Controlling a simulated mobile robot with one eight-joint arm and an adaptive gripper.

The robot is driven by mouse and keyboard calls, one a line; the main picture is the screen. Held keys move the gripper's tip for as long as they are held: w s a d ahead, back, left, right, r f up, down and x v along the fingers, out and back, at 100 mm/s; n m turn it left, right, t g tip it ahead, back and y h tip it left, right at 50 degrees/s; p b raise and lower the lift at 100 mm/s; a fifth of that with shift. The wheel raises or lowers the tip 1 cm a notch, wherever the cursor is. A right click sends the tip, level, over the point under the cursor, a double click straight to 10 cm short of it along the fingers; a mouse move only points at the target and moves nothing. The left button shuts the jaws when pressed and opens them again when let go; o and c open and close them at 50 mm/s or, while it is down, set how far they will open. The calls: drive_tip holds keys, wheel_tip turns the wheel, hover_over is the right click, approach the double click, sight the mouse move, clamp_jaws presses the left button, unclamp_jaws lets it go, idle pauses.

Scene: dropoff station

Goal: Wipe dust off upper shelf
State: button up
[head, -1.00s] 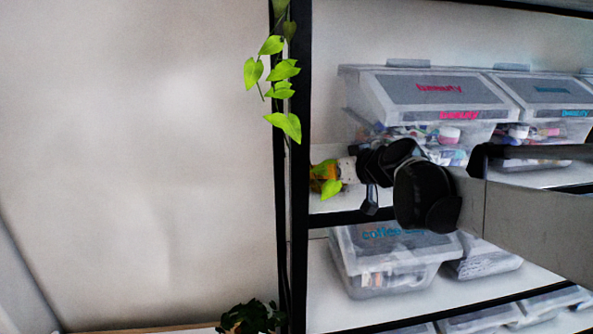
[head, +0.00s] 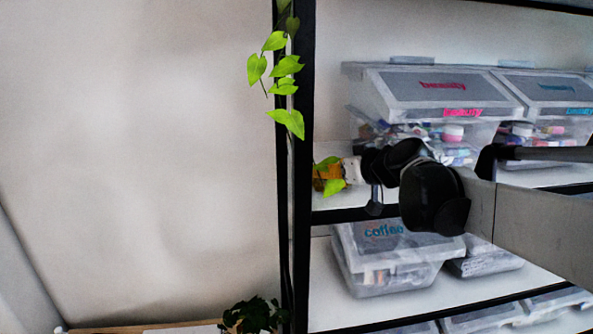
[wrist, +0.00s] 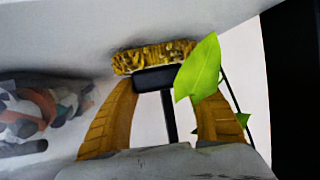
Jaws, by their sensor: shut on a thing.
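My gripper (wrist: 165,100) is shut on a dark-handled duster or brush (wrist: 154,80) with a mottled yellow-brown head (wrist: 155,56). In the wrist view the head lies against or very near the pale surface of the upper shelf. In the head view my gripper (head: 345,175) is at the left end of the upper shelf (head: 345,199), just inside the black post. The fingertips there are partly behind a leaf, and the tool is hard to make out. I cannot make out any dust on the shelf.
A clear "beauty" box (head: 440,98) stands right of my gripper, with another beside it. A "coffee" box (head: 385,255) is on the shelf below. A plant vine (head: 287,85) hangs along the black post (head: 301,120); a leaf (wrist: 200,68) crosses the gripper. The wall at left is open.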

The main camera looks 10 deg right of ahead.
drive_tip(key=shift+w, duration=0.6)
drive_tip(key=shift+s+b, duration=0.1)
drive_tip(key=shift+b, duration=0.2)
idle(0.5)
drive_tip(key=shift+s, duration=0.1)
drive_tip(key=shift+s+p, duration=0.3)
drive_tip(key=shift+s, duration=1.05)
drive_tip(key=shift+w+f+b, duration=0.1)
drive_tip(key=shift+w+b, duration=0.4)
drive_tip(key=shift+w, duration=0.95)
drive_tip(key=shift+s, duration=0.1)
